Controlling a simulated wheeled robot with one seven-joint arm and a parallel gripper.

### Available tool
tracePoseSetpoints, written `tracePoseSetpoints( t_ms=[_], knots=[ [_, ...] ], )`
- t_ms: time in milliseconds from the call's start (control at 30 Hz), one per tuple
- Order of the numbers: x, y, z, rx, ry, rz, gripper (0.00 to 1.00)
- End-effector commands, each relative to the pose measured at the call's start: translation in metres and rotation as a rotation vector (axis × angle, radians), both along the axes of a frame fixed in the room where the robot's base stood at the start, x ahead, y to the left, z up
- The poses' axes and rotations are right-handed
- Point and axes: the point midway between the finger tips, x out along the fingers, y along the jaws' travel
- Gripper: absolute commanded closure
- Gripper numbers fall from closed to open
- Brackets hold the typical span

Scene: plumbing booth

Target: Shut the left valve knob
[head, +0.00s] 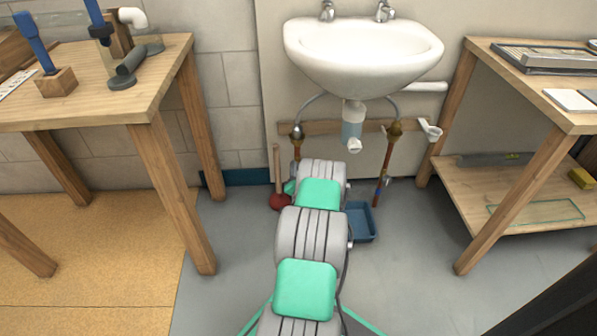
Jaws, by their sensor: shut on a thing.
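Two supply pipes come down under the white sink (363,52). The left valve knob cannot be made out; my arm covers the lower part of this pipe. The right pipe has a brass fitting (395,130) and a red length, with a small valve part (387,182) low down. My arm reaches from the bottom middle up toward the left pipe. My gripper is hidden behind its links.
A red plunger (280,200) stands left of my arm, and a blue tray (361,222) lies on the floor to the right. A wooden workbench (165,85) with tools stands left; another wooden table (555,110) stands right.

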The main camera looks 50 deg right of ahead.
Motion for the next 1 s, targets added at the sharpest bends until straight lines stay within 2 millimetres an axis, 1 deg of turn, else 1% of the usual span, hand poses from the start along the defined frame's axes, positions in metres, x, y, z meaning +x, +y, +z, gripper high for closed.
tracePoseSetpoints(
  t_ms=[700,1000],
  knots=[
    [-0.0005,-0.0009,-0.0013,0.446,-0.508,0.001,1.00],
    [-0.0005,-0.0010,-0.0018,0.613,-0.699,0.001,1.00]
  ],
)
